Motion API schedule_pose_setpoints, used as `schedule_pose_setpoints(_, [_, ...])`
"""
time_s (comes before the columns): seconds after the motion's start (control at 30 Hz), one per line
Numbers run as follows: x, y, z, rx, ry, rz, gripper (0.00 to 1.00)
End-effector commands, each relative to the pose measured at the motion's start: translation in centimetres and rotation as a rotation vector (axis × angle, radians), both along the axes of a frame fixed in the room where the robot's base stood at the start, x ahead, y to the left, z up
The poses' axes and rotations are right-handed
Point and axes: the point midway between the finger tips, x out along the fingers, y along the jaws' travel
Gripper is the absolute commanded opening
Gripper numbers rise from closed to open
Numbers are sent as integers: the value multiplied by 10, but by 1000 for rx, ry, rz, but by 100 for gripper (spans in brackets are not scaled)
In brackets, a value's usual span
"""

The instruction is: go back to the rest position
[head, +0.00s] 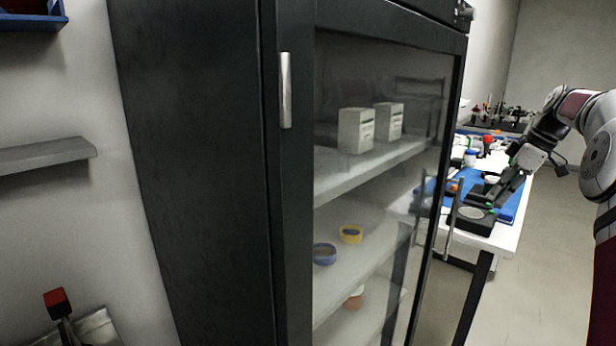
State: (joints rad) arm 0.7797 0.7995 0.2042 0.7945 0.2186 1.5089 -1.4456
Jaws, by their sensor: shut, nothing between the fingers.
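My gripper (497,197) shows at the right of the head view, at the end of my arm. It is shut and empty. It points down and to the left over the near end of a white table (504,238). Its fingertips are close to a black device with a round grey top (471,213); I cannot tell whether they touch it. My arm comes in from the right edge and bends down toward the table.
A tall dark cabinet (195,150) with a glass door fills the middle, holding boxes and small round containers. The white table carries a blue mat (508,213) and several small items. A grey wall shelf (45,156) is at left. Open floor (545,270) lies right of the table.

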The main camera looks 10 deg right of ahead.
Motion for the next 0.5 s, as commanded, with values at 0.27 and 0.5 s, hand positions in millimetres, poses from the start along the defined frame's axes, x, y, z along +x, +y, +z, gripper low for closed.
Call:
schedule_pose_setpoints(0.27, [-24, 109, 72, -60, 64, -116, 0])
schedule_pose_setpoints(0.5, [-83, 201, 115, -108, 91, -268, 0])
